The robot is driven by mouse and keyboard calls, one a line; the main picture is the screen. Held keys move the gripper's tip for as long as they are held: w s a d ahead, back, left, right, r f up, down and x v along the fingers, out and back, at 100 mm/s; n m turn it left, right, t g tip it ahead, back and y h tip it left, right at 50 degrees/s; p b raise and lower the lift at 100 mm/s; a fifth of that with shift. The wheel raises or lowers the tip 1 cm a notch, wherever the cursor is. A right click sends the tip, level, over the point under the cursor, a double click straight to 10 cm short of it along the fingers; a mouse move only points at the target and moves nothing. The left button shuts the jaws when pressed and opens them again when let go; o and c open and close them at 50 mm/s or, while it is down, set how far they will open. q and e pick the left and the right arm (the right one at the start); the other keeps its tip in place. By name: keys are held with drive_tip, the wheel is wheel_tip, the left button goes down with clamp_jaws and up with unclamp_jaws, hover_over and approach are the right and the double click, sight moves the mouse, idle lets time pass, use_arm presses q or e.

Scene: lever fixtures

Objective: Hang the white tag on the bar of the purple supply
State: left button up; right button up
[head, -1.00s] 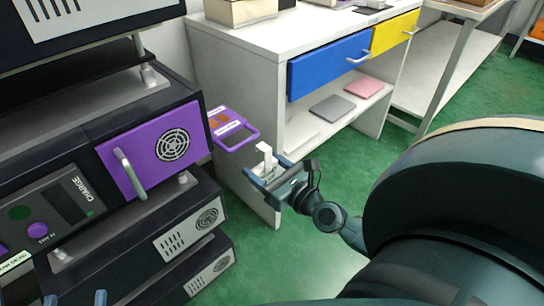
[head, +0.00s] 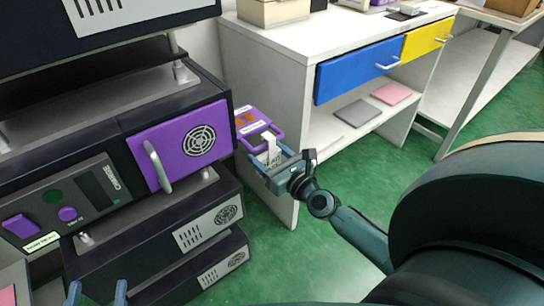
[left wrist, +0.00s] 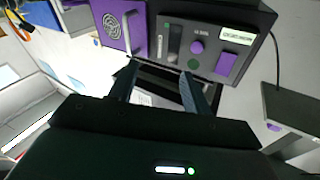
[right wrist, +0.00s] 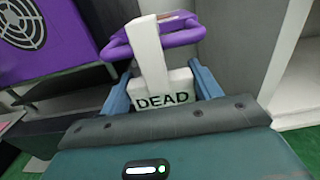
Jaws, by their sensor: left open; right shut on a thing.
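That bar belongs to a labelled purple piece (head: 250,117) beside the white cabinet. The black supply with a purple panel (head: 195,142) and a grey upright handle (head: 157,165) stands to the left. My left gripper (left wrist: 157,90) is open and empty, below the supply front, its tips at the bottom left in the head view.
A white cabinet (head: 275,40) with a blue drawer (head: 345,70) and a yellow drawer (head: 425,38) stands behind my right gripper. Dark units (head: 210,215) are stacked under the supply. Green floor (head: 330,235) is clear to the right.

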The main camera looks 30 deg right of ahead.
drive_tip(key=shift+f, duration=0.3)
drive_tip(key=o, duration=1)
drive_tip(key=shift+o, duration=0.2)
drive_tip(key=s+d+b, duration=0.1)
drive_tip(key=s+b, duration=0.1)
drive_tip(key=s, duration=1.1)
drive_tip(key=shift+b, duration=0.4)
drive_tip(key=shift+s, duration=0.2)
